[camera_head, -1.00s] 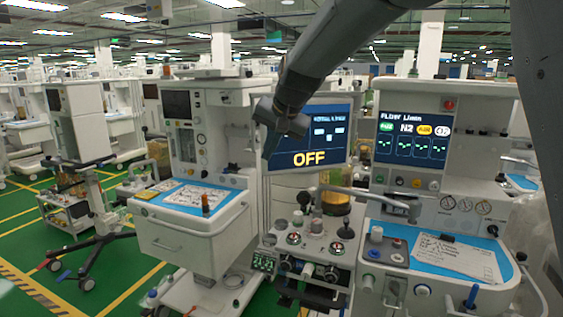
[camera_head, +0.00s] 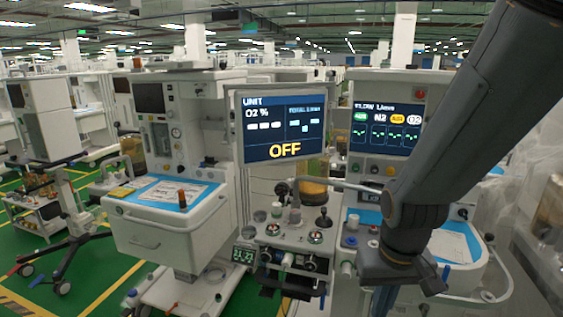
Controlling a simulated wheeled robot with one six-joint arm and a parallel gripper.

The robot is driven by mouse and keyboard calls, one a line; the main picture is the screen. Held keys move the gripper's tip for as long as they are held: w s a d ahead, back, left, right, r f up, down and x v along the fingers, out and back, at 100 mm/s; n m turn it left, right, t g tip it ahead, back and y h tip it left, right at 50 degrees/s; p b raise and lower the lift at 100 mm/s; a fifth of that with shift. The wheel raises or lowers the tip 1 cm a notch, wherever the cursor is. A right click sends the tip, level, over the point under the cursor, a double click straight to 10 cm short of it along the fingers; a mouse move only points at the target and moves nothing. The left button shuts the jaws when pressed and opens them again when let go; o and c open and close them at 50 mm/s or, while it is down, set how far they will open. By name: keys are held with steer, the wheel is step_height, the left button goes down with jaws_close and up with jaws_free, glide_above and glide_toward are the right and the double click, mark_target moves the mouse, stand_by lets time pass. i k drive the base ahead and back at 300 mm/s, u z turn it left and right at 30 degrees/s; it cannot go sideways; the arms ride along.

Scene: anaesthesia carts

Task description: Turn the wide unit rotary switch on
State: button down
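The middle unit's screen (camera_head: 284,124) shows "UNIT", "O2 %" and a yellow "OFF". Below it is the unit's grey control panel (camera_head: 262,243), with dials, valves and a black knob (camera_head: 322,223). I cannot tell which control is the rotary switch; it may be too small or hidden. My gripper (camera_head: 409,292) hangs at the lower right, in front of the right-hand unit and right of the control panel. Its dark fingers appear apart with nothing seen between them. My gripper and arm cover part of the right-hand unit.
The right-hand unit has a flow screen (camera_head: 387,127) and a worktop with a white sheet (camera_head: 450,246). A white cart (camera_head: 165,231) with a blue top stands left. A wheeled stand (camera_head: 75,215) is farther left. Green floor (camera_head: 95,272) is open at the lower left.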

mark_target(463, 212)
steer(key=z, duration=0.05)
steer(key=k, duration=0.5)
steer(key=z, duration=0.3)
steer(key=i, duration=1.35)
steer(key=z, duration=0.1)
